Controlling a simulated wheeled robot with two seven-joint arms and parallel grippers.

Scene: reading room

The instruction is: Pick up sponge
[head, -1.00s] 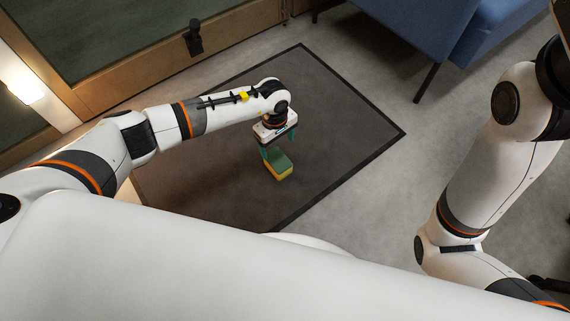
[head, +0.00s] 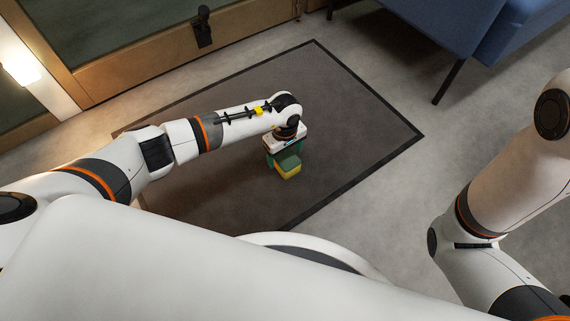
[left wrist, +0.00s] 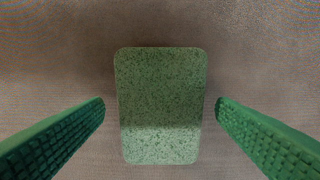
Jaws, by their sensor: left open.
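The sponge (head: 288,168) has a green top and a yellow lower part. It lies on the dark mat below my left gripper (head: 283,155). In the left wrist view the sponge (left wrist: 160,105) stands upright in the picture, midway between the two green ribbed fingers of the left gripper (left wrist: 160,108). The fingers are open, with a gap on each side of the sponge. I cannot tell how far down beside it the fingertips reach. My right arm shows at the right of the head view, but its gripper is out of view.
The dark mat (head: 345,120) with a black border is otherwise clear around the sponge. A blue armchair (head: 450,30) stands at the upper right on grey carpet (head: 395,190). A wood-framed glass door (head: 130,60) with a black handle (head: 203,27) is at the upper left.

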